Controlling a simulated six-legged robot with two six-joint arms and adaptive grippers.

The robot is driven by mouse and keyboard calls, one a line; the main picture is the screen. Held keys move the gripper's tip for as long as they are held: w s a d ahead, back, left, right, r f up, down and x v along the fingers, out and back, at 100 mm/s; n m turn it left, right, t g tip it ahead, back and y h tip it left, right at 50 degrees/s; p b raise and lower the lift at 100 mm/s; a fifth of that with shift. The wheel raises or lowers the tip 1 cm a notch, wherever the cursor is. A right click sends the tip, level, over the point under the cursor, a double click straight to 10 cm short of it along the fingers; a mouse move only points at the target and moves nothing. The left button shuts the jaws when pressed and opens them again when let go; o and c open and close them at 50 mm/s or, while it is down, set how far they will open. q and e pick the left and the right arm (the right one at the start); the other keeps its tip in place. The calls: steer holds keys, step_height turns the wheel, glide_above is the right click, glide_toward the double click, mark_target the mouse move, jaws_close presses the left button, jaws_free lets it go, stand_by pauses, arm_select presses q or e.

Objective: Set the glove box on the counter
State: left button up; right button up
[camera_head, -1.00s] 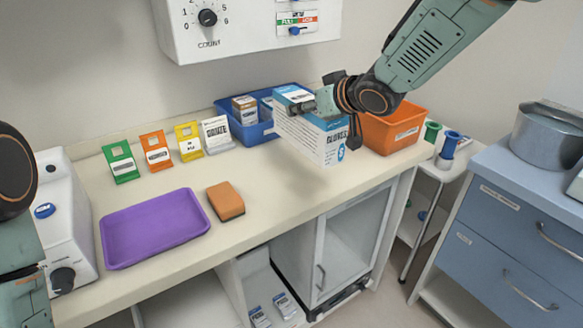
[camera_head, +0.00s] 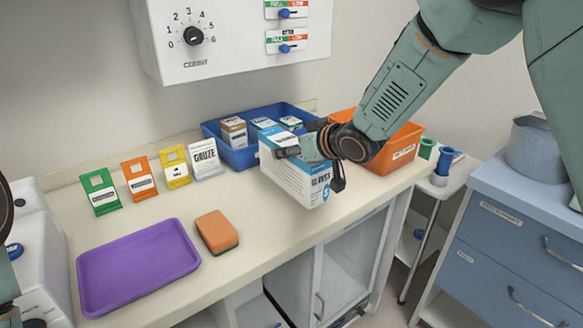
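The glove box (camera_head: 293,181) is a white and blue carton at the front of the counter (camera_head: 262,228), just before the blue bin. My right gripper (camera_head: 312,160), on the arm coming in from the upper right, is shut on the glove box at its upper right part. The box is slightly tilted in the picture, and I cannot tell whether its underside touches the counter. My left arm shows only as a dark sliver at the left edge, and its gripper is out of view.
A blue bin (camera_head: 238,158) with small boxes and an orange bin (camera_head: 398,160) stand behind the glove box. A purple tray (camera_head: 138,268) and an orange sponge (camera_head: 217,231) lie to the left. Several coloured card holders and a gauze pack (camera_head: 205,158) line the back.

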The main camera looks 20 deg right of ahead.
mark_target(321, 162)
steer(key=shift+w+f, duration=0.1)
steer(key=shift+f, duration=0.3)
steer(key=shift+s+a+f+b, duration=0.15)
steer(key=shift+s+f+b, duration=0.1)
steer(key=shift+f, duration=0.3)
steer(key=shift+s+a+f+b, duration=0.15)
steer(key=shift+f+b, duration=0.1)
steer(key=shift+f, duration=0.3)
steer(key=shift+w+d+f, duration=0.1)
steer(key=shift+w+d, duration=0.05)
steer(key=shift+w, duration=0.1)
steer(key=o, duration=1)
steer(key=shift+d+f, duration=0.1)
steer(key=shift+f, duration=0.1)
steer(key=o, duration=0.5)
steer(key=shift+s+a+r, duration=0.2)
steer(key=shift+s+r, duration=0.05)
steer(key=shift+c, duration=0.2)
steer(key=shift+w+d+f, duration=0.15)
steer(key=shift+w, duration=0.05)
steer(key=p+v, duration=0.1)
steer(key=v, duration=1)
steer(key=shift+s+d+r, duration=0.1)
steer(key=shift+s+r, duration=0.15)
steer(key=shift+s, duration=0.25)
